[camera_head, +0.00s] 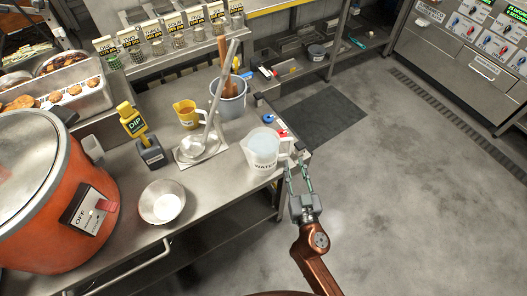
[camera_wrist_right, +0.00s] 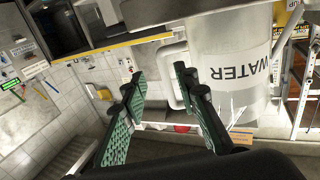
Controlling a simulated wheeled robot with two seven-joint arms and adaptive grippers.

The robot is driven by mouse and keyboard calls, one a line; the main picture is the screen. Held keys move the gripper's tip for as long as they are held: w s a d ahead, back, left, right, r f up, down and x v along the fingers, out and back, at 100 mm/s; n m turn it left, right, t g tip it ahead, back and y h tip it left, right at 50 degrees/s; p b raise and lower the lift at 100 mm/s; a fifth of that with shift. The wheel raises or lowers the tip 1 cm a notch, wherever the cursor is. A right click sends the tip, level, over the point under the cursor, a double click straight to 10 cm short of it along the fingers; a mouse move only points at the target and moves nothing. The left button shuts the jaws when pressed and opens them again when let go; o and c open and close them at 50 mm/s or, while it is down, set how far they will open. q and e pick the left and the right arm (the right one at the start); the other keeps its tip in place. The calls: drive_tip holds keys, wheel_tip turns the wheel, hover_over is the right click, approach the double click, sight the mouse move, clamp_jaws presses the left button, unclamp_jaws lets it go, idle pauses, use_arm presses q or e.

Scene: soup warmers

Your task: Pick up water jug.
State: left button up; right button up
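The water jug (camera_head: 262,149) is a translucent white pitcher with WATER printed on its side. It stands upright on the right end of the metal counter, its handle facing my right gripper (camera_head: 298,168). In the right wrist view the jug (camera_wrist_right: 230,65) fills the upper right, with its handle near the fingertips. My right gripper (camera_wrist_right: 158,80) is open there, its green-padded fingers spread with a gap between them. The handle shows beside the right finger, which partly covers it; I cannot tell if they touch. My left gripper is in neither view.
A grey pot (camera_head: 228,101) with utensils and a yellow cup (camera_head: 187,114) stand behind the jug. A ladle rests on a small tray (camera_head: 199,150). A metal bowl (camera_head: 162,203) and an orange soup warmer (camera_head: 42,190) are at left. The floor (camera_head: 420,190) at right is clear.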

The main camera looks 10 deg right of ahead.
sight(290, 152)
drive_tip(key=shift+w+r+b, duration=0.1)
drive_tip(key=shift+w+b, duration=0.3)
drive_tip(key=shift+w, duration=2.85)
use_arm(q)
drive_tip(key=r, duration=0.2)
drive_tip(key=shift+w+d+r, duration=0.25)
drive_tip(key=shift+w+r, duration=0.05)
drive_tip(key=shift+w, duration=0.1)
use_arm(e)
drive_tip(key=shift+c, duration=0.3)
clamp_jaws()
drive_tip(key=shift+r, duration=0.2)
